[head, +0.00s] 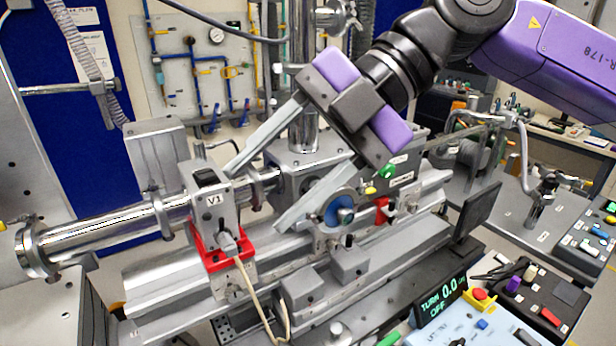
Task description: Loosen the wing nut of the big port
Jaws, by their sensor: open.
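A round port with a blue face (339,209) sits on the front of the grey metal chamber (290,172), right of the V1 valve block. A small metal fitting with a dark centre (346,216) stands out at its lower right. I cannot tell whether this is the big port or the wing nut. My gripper (256,200) is open and empty, reaching down-left from the upper right. Its two long grey fingers are spread wide. The lower finger crosses just left of the blue face and hides part of it. Whether it touches is unclear.
The V1 valve block (208,205) with a red bracket and pale cable stands left of my fingers. A steel pipe (110,236) runs left. A TURN display (442,303) and a button panel are lower right. A black plate (478,209) stands right.

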